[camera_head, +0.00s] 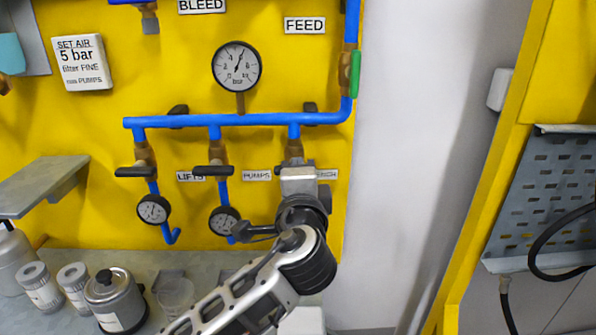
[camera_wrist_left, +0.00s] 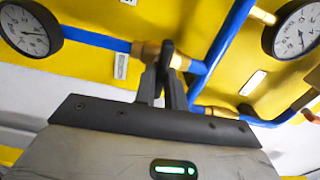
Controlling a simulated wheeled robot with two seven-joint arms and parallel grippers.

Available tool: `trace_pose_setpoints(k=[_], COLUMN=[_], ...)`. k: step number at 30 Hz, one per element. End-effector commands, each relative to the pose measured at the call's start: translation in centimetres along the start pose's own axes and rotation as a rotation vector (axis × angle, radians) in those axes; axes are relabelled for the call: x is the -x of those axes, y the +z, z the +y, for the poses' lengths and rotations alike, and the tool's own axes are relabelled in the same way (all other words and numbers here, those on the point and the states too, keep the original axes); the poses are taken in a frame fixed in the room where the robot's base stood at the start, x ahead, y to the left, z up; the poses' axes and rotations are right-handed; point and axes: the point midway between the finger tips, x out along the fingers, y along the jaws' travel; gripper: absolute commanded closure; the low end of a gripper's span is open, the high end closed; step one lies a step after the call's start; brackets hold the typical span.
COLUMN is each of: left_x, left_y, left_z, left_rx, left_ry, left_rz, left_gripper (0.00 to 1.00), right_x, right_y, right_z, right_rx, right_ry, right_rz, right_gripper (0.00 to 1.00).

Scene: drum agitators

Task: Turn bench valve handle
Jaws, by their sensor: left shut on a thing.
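The bench valve (camera_head: 294,148) is a brass body on the rightmost drop of the blue pipe on the yellow panel. My left gripper (camera_head: 297,164) is at this valve, in front of its handle, and shut on it. The handle is hidden behind the gripper in the head view, so its angle cannot be told. The bench label (camera_head: 327,175) is partly covered by my wrist. In the left wrist view the dark fingers (camera_wrist_left: 168,75) are close together, in front of brass fittings (camera_wrist_left: 180,61) and blue pipe. My right gripper is in neither view.
The lifts valve handle (camera_head: 135,171) and pumps valve handle (camera_head: 212,170) are black, level bars to the left. Small gauges (camera_head: 153,209) hang below. A feed valve with a green handle (camera_head: 355,74) is above right. Jars and a pot (camera_head: 115,300) stand on the bench.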

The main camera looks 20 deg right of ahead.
Motion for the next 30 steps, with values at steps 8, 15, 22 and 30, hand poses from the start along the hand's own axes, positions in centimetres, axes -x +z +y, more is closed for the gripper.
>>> trace_pose_setpoints(k=[8, 15, 22, 30], left_x=[0.01, 0.0, 0.0, 0.0], left_y=[0.0, 0.0, 0.0, 0.01], left_z=[0.1, 0.11, 0.12, 0.08], left_rx=[-0.064, -0.072, -0.072, -0.07], left_ry=[0.001, 0.001, 0.001, 0.0], left_rz=[0.0, 0.0, 0.0, 0.0], left_gripper=[1.0, 1.0, 0.77, 0.66], right_x=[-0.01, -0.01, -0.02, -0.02], right_y=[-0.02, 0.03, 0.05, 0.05], right_z=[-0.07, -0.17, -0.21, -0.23], right_rx=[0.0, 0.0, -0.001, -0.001], right_ry=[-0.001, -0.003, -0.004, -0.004], right_rz=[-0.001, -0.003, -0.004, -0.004], right_gripper=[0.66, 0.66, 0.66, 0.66])
